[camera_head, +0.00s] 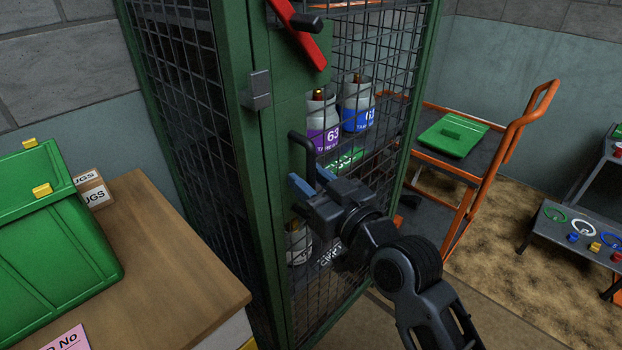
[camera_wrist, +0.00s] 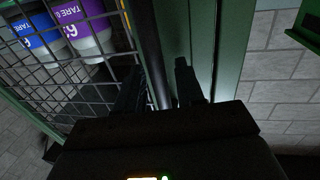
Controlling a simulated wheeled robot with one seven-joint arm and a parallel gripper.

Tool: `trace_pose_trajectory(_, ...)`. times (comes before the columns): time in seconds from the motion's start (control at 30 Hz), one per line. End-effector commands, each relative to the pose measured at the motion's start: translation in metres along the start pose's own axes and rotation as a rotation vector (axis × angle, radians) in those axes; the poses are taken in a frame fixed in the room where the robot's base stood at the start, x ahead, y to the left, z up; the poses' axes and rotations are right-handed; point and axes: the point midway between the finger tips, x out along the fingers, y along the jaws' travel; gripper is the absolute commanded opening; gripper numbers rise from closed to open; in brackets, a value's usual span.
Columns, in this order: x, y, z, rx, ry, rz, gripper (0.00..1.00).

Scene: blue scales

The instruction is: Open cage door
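The cage (camera_head: 245,150) is a tall green-framed locker with dark wire mesh. Its door (camera_head: 283,220) faces me and looks shut against the corner post. A black vertical bar handle (camera_head: 311,160) is on the door's left side. A red lever (camera_head: 300,35) with a black knob sits tilted above it. My gripper (camera_head: 308,179) is at the lower part of the handle, its fingers apart. In the wrist view, the handle bar (camera_wrist: 152,50) runs between the open fingers (camera_wrist: 160,85); contact with it cannot be made out.
Gas cylinders (camera_head: 323,125) stand inside the cage behind the mesh. A wooden table (camera_head: 180,270) with a green bin (camera_head: 55,235) is close on the left. An orange cart (camera_head: 480,160) stands at the right beside the cage. A low table (camera_head: 590,245) is further right.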

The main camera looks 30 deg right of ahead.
Motion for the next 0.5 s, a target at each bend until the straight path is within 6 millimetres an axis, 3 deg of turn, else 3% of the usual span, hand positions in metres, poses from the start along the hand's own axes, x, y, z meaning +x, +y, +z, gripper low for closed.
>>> trace_pose_trajectory(0.13, -0.0002, 0.0, 0.0001, 0.0, 0.0, 0.0, 0.36)
trace_pose_trajectory(0.5, -0.0004, 0.0, 0.0, 0.0, 0.0, 0.0, 0.0)
